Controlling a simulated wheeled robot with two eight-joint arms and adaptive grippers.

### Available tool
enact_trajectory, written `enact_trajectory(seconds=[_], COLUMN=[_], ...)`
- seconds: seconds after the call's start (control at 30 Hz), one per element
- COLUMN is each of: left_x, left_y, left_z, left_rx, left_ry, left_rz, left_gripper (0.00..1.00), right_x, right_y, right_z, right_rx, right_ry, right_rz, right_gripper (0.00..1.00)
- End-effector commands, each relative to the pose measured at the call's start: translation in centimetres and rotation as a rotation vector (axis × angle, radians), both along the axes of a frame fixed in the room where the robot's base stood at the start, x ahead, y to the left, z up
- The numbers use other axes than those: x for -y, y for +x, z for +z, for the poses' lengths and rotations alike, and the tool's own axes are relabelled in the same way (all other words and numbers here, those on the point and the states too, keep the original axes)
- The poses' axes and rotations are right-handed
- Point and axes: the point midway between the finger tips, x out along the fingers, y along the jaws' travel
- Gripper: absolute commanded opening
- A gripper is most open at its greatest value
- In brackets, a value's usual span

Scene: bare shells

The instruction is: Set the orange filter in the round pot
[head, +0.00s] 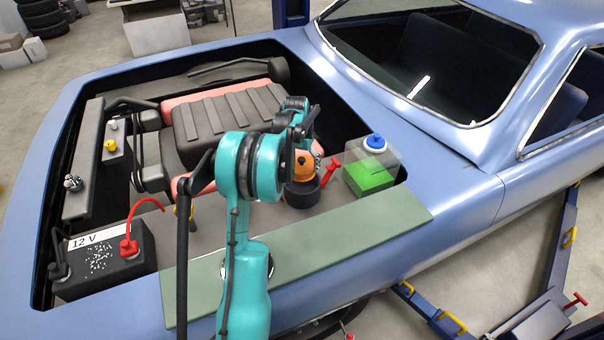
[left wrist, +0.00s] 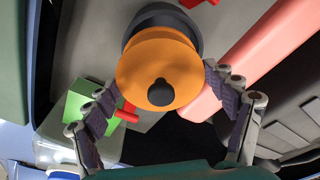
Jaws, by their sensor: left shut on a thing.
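The orange filter (head: 304,165) is a rounded piece with a dark knob at its centre, facing the camera in the left wrist view (left wrist: 157,75). My left gripper (head: 316,150) has its fingers on both sides of the filter and is shut on it; the fingers also show in the left wrist view (left wrist: 160,88). The round pot (head: 301,196) is black and stands in the engine bay directly below the filter. Its dark rim (left wrist: 168,14) shows behind the filter in the left wrist view. I cannot tell whether the filter touches the pot's floor. My right gripper is out of view.
A clear tank with green fluid (head: 370,176) and a blue cap stands right of the pot, with a red handle (head: 330,171) between. A ribbed engine cover (head: 228,108) lies behind. The 12 V battery (head: 112,250) is at the left, and a green mat (head: 400,228) covers the fender.

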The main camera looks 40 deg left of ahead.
Motion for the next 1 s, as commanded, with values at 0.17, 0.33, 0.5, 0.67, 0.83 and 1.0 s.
enact_trajectory(seconds=[0.17, 0.33, 0.5, 0.67, 0.83, 1.0], left_x=[-1.0, -1.1, -1.0, -1.0, -1.0, -1.0], left_y=[1.6, 1.8, 1.8, 1.8, 1.8, 1.7], left_z=[-1.2, -2.5, -5.1, -5.2, -5.3, -5.9], left_rx=[0.000, 0.000, 0.000, 0.000, 0.000, 0.000], left_ry=[0.000, 0.000, 0.000, 0.000, 0.000, 0.000], left_rz=[0.000, 0.000, 0.000, 0.000, 0.000, 0.000], left_gripper=[0.53, 0.53, 0.53, 0.53, 0.53, 0.53], right_x=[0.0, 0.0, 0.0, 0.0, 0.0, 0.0], right_y=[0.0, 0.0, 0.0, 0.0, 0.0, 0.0], right_z=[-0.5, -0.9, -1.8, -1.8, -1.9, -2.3], right_rx=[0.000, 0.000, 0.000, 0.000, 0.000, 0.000], right_ry=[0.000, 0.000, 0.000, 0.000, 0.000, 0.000], right_rz=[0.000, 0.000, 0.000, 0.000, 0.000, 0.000], right_gripper=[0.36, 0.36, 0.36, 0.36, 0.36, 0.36])
